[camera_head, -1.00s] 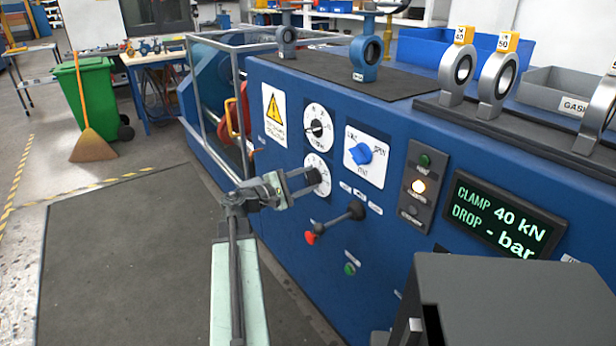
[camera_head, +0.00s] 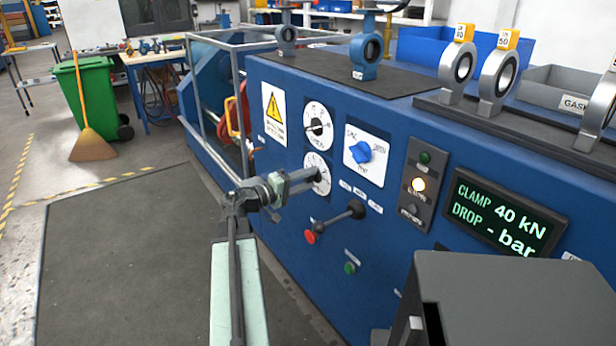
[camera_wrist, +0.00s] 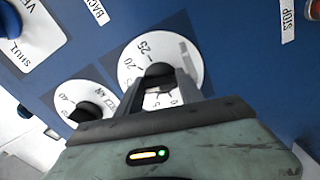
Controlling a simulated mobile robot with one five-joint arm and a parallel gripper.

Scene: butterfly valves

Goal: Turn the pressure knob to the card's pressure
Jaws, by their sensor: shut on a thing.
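The pressure knob is the lower dial (camera_head: 322,168) on the blue panel, white-faced with a black knob. In the wrist view its dial (camera_wrist: 190,52) shows marks such as 20 and 25, and the black knob (camera_wrist: 158,70) sits between my fingers. My gripper (camera_head: 314,180) is shut on this knob; it also shows in the wrist view (camera_wrist: 162,82). My fingers hide part of the dial, so I cannot read the exact setting. A green display (camera_head: 503,214) reads CLAMP 40 kN and DROP - bar. I cannot make out a card with a pressure on it.
The clamp dial (camera_head: 318,124) sits just above, with a blue selector (camera_head: 361,152) to its right. A lamp (camera_head: 418,184) glows on the button strip. Ring-shaped valves (camera_head: 458,67) stand on top.

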